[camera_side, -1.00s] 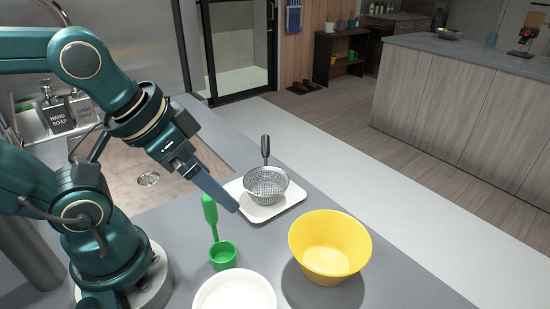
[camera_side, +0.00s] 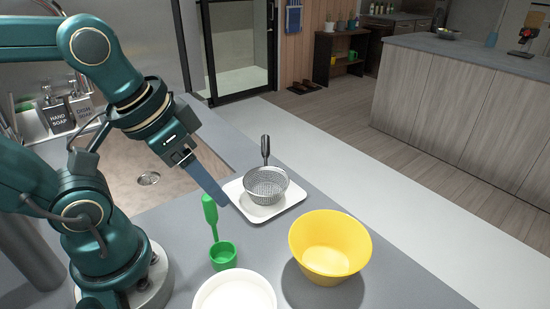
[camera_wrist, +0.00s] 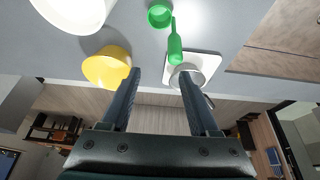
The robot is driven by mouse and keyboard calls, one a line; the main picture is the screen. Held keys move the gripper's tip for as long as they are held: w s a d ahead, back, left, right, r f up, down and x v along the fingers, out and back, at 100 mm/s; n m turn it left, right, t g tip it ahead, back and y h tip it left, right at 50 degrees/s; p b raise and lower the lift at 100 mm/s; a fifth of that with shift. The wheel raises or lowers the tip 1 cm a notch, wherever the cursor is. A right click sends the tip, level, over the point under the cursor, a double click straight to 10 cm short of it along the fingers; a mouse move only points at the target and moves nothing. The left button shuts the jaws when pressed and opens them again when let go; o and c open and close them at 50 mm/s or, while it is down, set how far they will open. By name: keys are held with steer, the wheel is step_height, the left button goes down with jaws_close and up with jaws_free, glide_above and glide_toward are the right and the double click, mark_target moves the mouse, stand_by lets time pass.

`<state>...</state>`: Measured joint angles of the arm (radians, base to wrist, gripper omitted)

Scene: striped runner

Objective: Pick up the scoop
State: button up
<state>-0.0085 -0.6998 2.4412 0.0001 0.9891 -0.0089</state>
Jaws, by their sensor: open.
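The green scoop (camera_side: 222,251) stands on the grey counter, its cup down and its thick handle (camera_side: 210,209) pointing up and slightly left. In the wrist view the scoop's handle (camera_wrist: 175,45) and cup (camera_wrist: 160,14) show near the top, beyond the fingers. My gripper (camera_side: 222,200) is open and empty. In the side view its fingertips appear just right of the handle's top; I cannot tell the exact gap in depth. In the wrist view my gripper (camera_wrist: 162,72) has its two fingers spread wide with nothing between them.
A metal strainer (camera_side: 266,184) sits on a white tray (camera_side: 290,204) behind the scoop. A yellow bowl (camera_side: 329,245) stands to the right, and a white bowl (camera_side: 235,293) is in front. The sink (camera_side: 150,190) lies behind left. Bare counter surrounds the scoop's left side.

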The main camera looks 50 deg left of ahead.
mark_target(213, 221)
steer(key=g, duration=0.1)
steer(key=a+f+n+g, duration=0.1)
steer(key=g, duration=0.1)
steer(key=shift+w, duration=0.1)
steer(key=shift+w+a+f+n+g, duration=0.3)
steer(key=shift+a+f+g, duration=0.15)
steer(key=shift+g, duration=0.35)
steer(key=shift+f, duration=2.7)
jaws_close()
